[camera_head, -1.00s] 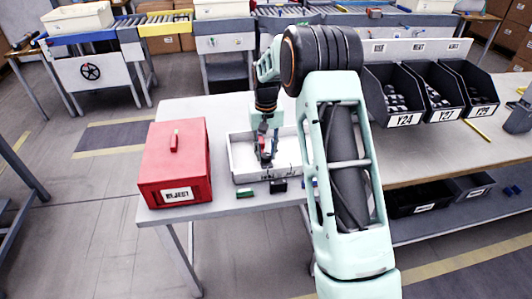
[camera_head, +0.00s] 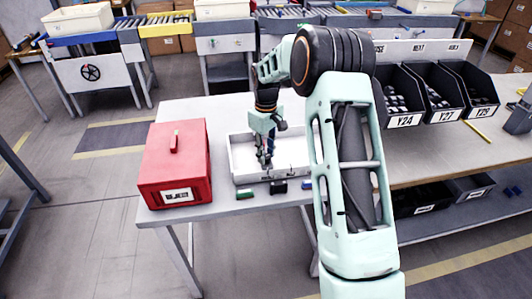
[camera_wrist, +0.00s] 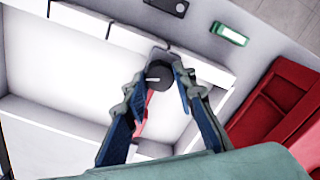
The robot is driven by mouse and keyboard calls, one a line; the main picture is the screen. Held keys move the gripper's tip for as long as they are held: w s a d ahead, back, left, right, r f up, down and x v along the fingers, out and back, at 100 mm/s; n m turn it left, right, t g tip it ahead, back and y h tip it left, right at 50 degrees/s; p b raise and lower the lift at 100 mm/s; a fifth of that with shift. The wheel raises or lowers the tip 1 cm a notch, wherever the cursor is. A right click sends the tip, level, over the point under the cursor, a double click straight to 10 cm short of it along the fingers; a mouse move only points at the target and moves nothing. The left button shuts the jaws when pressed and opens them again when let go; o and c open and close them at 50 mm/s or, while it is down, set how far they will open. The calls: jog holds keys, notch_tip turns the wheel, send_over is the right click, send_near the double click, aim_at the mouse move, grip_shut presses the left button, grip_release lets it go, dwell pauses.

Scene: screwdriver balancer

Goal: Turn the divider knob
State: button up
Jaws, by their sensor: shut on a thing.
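The divider knob (camera_wrist: 157,77) is a dark round knob with a pale pointer line, at the wall of a white tray in the wrist view. My gripper (camera_wrist: 160,84) has its two blue-padded fingers on opposite sides of the knob, shut on it. A thin red strip (camera_wrist: 144,113) shows just below the knob, between the fingers; its full shape is hidden. In the head view the white tray (camera_head: 246,179) stands on the bench, and my gripper (camera_head: 265,162) points down into it. The knob is hidden in that view.
A red REJECT box (camera_head: 174,165) stands left of the tray. A green piece (camera_head: 244,193) and a small dark block (camera_head: 278,186) lie in front of the tray. Black bins (camera_head: 398,95) with parts stand at the right. The bench left of the tray is partly clear.

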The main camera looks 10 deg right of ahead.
aim_at(266, 156)
jog(key=shift+w+r, duration=0.1)
dwell(0.3)
jog(key=o, duration=1.2)
jog(key=shift+c, duration=0.2)
notch_tip(266, 156, up, 12)
